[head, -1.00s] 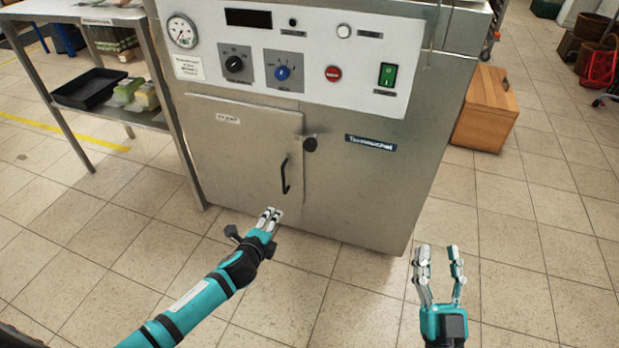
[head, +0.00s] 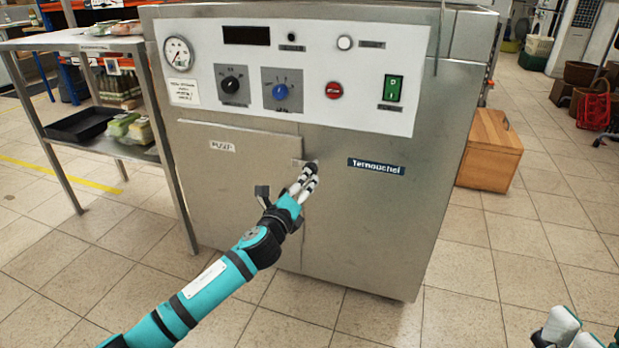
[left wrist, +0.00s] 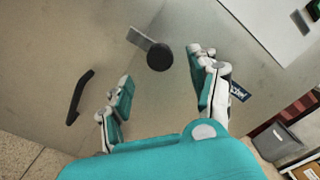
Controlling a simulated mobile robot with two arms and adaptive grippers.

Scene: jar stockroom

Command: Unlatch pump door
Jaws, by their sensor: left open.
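The pump door (head: 232,170) is a flush metal panel labelled "PUMP" on the lower left of the steel cabinet. It looks closed. Its latch, a metal strip with a round black knob (left wrist: 160,57), sits at the door's right edge; the knob also shows in the head view (head: 315,167). My left gripper (left wrist: 162,72) is open, with one finger on each side below the knob, not closed on it; in the head view its fingertips are just below the knob. The black door handle (left wrist: 79,97) is left of the fingers. My right gripper (head: 566,335) is at the bottom right, partly cut off.
A control panel (head: 300,110) with knobs, a gauge and a green switch is above the door. A metal shelf table (head: 95,40) stands to the left. A wooden box (head: 487,152) stands to the right. The tiled floor in front is clear.

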